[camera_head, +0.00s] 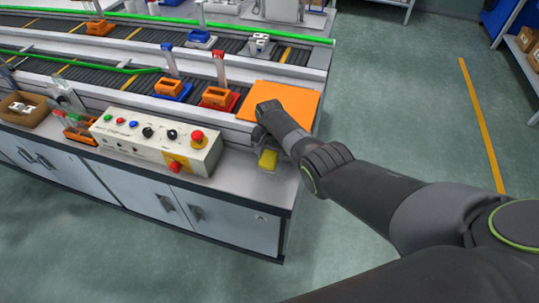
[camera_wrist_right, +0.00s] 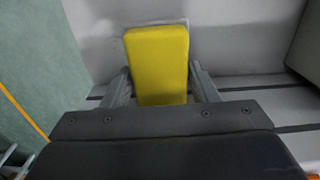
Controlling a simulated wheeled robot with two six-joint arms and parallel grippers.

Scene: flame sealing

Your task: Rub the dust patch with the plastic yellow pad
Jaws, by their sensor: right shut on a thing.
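The pad is over the pale grey bench surface (camera_wrist_right: 215,50). I cannot tell whether it touches the surface. A faint greyish smudge, perhaps the dust patch (camera_wrist_right: 105,45), shows on the surface left of the pad. My left gripper is not in view.
A control panel (camera_head: 155,140) with buttons and a red emergency stop stands left of the pad. An orange plate (camera_head: 297,98) lies behind the right wrist. Conveyors with coloured fixtures run behind. The bench's right end drops off to the green floor (camera_head: 400,95).

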